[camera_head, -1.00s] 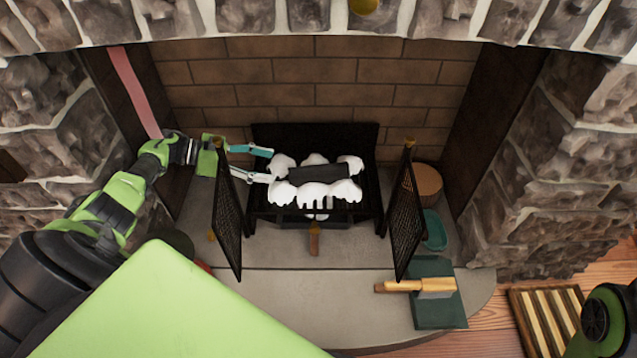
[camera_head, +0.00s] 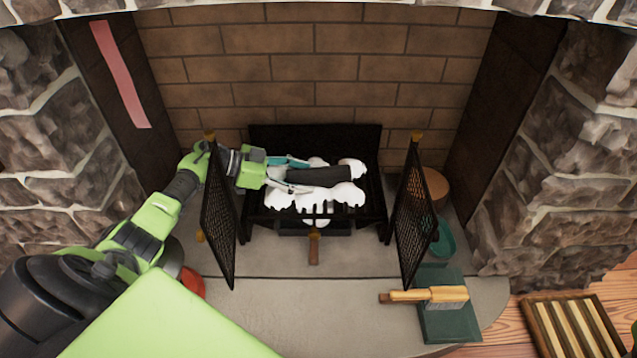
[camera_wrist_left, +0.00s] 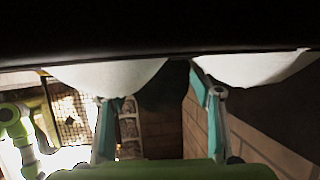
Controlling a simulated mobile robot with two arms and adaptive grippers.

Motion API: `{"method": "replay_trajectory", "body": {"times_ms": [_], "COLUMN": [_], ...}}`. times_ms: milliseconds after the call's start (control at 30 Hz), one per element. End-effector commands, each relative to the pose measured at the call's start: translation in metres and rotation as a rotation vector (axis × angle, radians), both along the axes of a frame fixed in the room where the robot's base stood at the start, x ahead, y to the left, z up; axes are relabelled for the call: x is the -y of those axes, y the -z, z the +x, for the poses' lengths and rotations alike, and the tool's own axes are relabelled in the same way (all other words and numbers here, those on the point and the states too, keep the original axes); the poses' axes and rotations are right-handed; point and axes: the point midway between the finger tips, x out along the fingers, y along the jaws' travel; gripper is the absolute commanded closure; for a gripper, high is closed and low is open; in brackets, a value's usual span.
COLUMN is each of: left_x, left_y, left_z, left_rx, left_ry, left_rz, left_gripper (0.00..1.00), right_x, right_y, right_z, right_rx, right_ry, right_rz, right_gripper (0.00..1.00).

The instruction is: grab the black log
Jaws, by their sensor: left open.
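The black log (camera_head: 330,176) lies across white, lumpy pieces (camera_head: 340,195) on the dark grate (camera_head: 372,212) in the fireplace. My left gripper (camera_head: 303,176) is open at the log's left end. In the head view its teal finger is on the far side and its other finger on the near side, over the white pieces. I cannot tell if either finger touches the log. In the left wrist view the gripper's teal fingers (camera_wrist_left: 155,105) stand apart below white lumps (camera_wrist_left: 105,75). A wide black band (camera_wrist_left: 150,28) fills the top there; I cannot tell if it is the log.
Mesh screens stand open at left (camera_head: 220,225) and right (camera_head: 410,225); my left arm passes by the left one. A wooden-handled brush (camera_head: 430,295) lies on a green dustpan (camera_head: 448,322) at front right. The hearth's front middle (camera_head: 300,295) is clear.

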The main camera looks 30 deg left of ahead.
Motion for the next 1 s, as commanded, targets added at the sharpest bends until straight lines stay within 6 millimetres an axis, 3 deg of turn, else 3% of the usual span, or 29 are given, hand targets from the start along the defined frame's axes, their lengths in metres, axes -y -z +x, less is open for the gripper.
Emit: {"method": "replay_trajectory", "body": {"times_ms": [300,467,500,833,1000], "left_x": [0.003,0.003,0.003,0.003,0.002], "left_y": [0.001,0.001,0.001,-0.001,-0.013], "left_z": [0.003,0.003,0.003,0.003,0.003], "left_rx": [0.000,0.000,0.000,0.000,0.001], "left_ry": [-0.001,-0.001,-0.001,-0.001,-0.001], "left_rz": [0.000,0.000,0.000,0.000,0.001], "left_gripper": [0.41,0.82,0.86,0.86,0.86], "right_x": [0.000,0.000,0.000,0.000,0.001], "right_y": [-0.001,-0.001,-0.001,-0.002,-0.006], "right_z": [-0.004,-0.004,-0.004,-0.005,0.001], "right_rx": [0.011,0.011,0.011,0.013,-0.003], "right_ry": [0.000,0.000,0.000,0.000,-0.001], "right_rz": [-0.001,-0.001,-0.001,-0.001,0.002], "right_gripper": [1.00,1.00,1.00,1.00,1.00]}}
